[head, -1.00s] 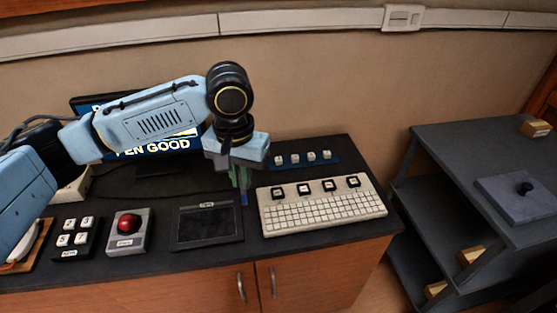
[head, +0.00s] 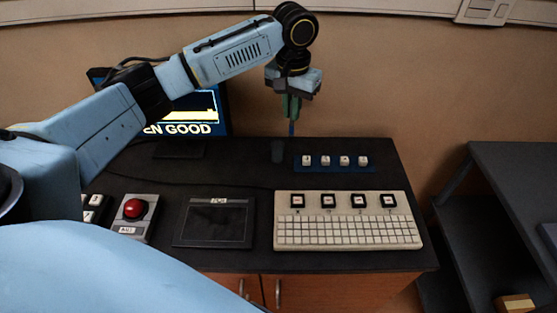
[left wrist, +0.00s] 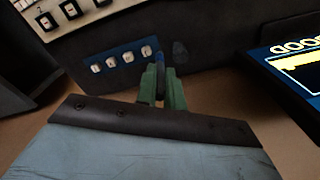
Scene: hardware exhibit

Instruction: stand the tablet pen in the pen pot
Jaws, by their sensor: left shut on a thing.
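The pen (left wrist: 159,58) also shows between the fingers (left wrist: 161,88) in the left wrist view. The pen pot (head: 278,150) is a small dark cup on the black desk top, left of the row of white keys. In the head view the pen's lower end is above and slightly right of the pot. In the left wrist view the pot (left wrist: 180,52) is dim and lies right of the pen. My right gripper is not in view.
A blue strip with white keys (head: 335,160) lies right of the pot. A cream keyboard (head: 348,234), a black tablet (head: 213,222) and a red button box (head: 134,208) stand nearer the front. A lit monitor (head: 190,105) stands left of the gripper. A dark shelf (head: 505,165) is at the right.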

